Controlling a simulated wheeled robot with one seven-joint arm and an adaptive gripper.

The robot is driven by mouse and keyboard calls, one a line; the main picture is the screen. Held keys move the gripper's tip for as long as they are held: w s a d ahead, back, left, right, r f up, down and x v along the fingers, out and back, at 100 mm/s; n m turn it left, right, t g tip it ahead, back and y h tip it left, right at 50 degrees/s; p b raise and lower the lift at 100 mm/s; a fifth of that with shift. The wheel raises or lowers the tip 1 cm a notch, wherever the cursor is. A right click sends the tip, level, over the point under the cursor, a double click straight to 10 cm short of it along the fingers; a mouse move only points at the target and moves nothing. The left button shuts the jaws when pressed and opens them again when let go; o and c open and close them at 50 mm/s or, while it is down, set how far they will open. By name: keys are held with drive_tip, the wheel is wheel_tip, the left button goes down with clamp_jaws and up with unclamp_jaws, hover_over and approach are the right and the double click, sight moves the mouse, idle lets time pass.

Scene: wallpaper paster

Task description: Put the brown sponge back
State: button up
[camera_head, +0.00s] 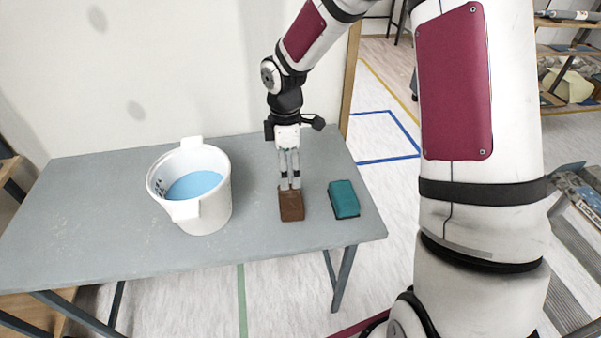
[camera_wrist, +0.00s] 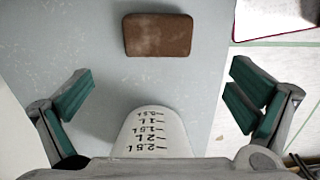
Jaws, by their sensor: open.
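The brown sponge (camera_head: 291,206) lies flat on the grey table, right of the white bucket (camera_head: 205,210). In the wrist view the sponge (camera_wrist: 158,35) is at the top centre, beyond the fingertips and not between them. My gripper (camera_head: 290,184) points down at the sponge's far end in the head view. The wrist view shows my gripper (camera_wrist: 162,72) open and empty, its fingers wide apart. In the head view the fingertips overlap the sponge's far edge; I cannot tell the height gap. The bucket holds blue liquid.
A teal sponge (camera_head: 343,199) lies on the table (camera_head: 110,240) just right of the brown one, near the right edge. A white piece with litre marks (camera_wrist: 152,133) shows low in the wrist view. The table's left part is clear.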

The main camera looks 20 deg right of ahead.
drive_tip(key=s+d+r+m+t+h, duration=0.25)
drive_tip(key=s+r+m, duration=0.85)
drive_tip(key=s+r, duration=0.9)
drive_tip(key=s+a+r+m+t+y, duration=0.1)
drive_tip(key=s+m, duration=0.3)
drive_tip(key=s, duration=0.4)
drive_tip(key=shift+r+t+y, duration=0.35)
drive_tip(key=shift+r+y, duration=0.2)
drive_tip(key=shift+y, duration=0.2)
drive_tip(key=shift+a, duration=0.1)
